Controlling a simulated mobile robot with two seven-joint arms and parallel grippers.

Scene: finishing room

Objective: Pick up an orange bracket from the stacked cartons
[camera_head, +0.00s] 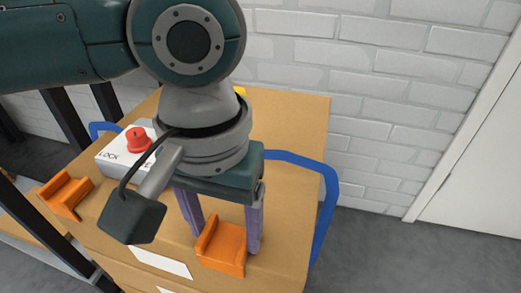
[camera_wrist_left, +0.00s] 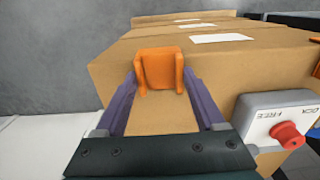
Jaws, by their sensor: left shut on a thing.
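An orange bracket (camera_head: 222,247) is at the front part of the stacked cartons' top (camera_head: 290,120). My left gripper (camera_head: 226,240) comes down over it with its two purple fingers shut on its sides. In the left wrist view the bracket (camera_wrist_left: 160,66) sits between the fingertips (camera_wrist_left: 160,80), close to the carton's edge. I cannot tell whether it is clear of the cardboard. A second orange bracket (camera_head: 66,196) lies at the left edge of the carton top. My right gripper is not in view.
A white lock box (camera_head: 112,156) with a red knob (camera_head: 139,137) is on the carton beside my arm. A blue rail (camera_head: 328,205) runs along the right side. White labels (camera_head: 160,262) lie on the cardboard. A white brick wall (camera_head: 400,110) stands behind.

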